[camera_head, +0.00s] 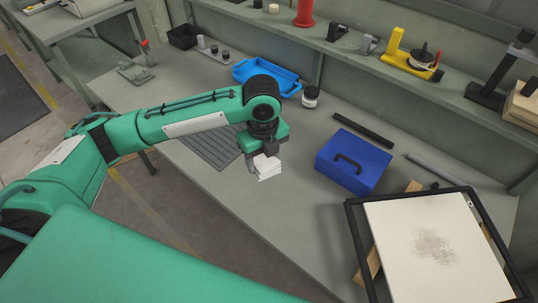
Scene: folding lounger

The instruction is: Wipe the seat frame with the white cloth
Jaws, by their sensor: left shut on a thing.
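My left gripper (264,158) is shut on the white cloth (267,169), a small folded white pad, and holds it over the workbench near its front edge. The seat frame (352,229) is at the lower right: a black frame around a pale cream panel (428,246) with a grey-brown smudge in its middle. The frame lies tilted over wooden pieces. The cloth is apart from the frame, to its left. My right gripper is not in view.
A blue box (352,162) with a black handle stands between cloth and frame, toward the back. A grey ribbed mat (212,150), a blue tray (266,73) and a dark jar (311,96) are on the bench. A black bar (363,131) lies behind the box. Bench left of the frame is clear.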

